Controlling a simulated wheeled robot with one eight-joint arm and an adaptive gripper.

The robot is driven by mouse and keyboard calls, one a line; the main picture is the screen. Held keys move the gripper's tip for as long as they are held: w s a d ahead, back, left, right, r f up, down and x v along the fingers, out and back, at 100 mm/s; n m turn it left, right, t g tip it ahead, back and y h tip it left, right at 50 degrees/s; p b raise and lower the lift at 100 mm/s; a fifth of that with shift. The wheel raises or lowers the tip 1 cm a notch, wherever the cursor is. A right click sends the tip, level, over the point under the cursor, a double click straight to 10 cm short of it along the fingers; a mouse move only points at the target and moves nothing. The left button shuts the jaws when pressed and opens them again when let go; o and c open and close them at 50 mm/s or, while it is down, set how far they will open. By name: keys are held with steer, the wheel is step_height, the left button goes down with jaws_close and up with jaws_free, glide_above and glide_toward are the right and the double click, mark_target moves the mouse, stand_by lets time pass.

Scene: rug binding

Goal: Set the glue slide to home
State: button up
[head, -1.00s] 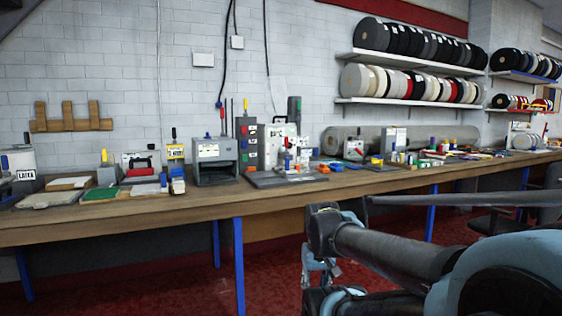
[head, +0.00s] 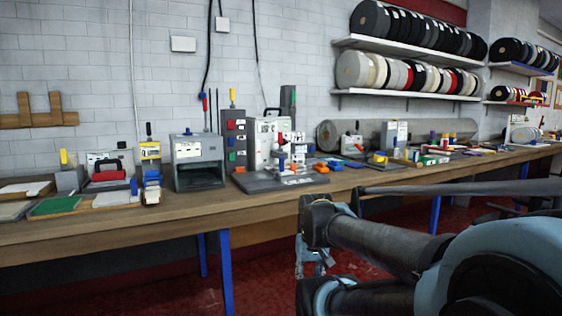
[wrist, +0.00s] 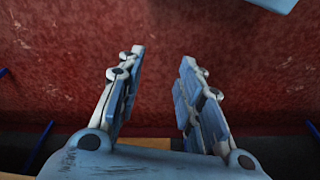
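I cannot tell for sure which part is the glue slide. My gripper (wrist: 162,56) is open and empty in the wrist view, above the red floor. In the head view it hangs low (head: 312,262), in front of the bench and below its top, well apart from the machines.
The long wooden bench (head: 190,218) on blue legs (head: 226,270) runs along the wall. A grey open-fronted box (head: 198,160) and small hand tools stand to the left. Boxes and coloured pieces fill the right part. Shelves of rolls (head: 405,75) hang above. Red floor (head: 170,292) lies below.

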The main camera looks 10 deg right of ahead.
steer(key=shift+o, duration=0.8)
steer(key=shift+s+r, duration=0.1)
steer(key=shift+s, duration=0.05)
steer(key=w+a+r+m+t+y, duration=0.2)
steer(key=w+a+r+m, duration=0.15)
steer(key=w, duration=0.25)
steer(key=w+a+r+m+t+y, duration=0.1)
steer(key=w+a+r+m+y, duration=0.3)
steer(key=w, duration=0.3)
steer(key=m+t, duration=1.2)
steer(key=m, duration=1.3)
glide_toward(283, 158)
steer(key=x, duration=1.1)
steer(key=shift+w, duration=0.15)
steer(key=shift+c, duration=0.6)
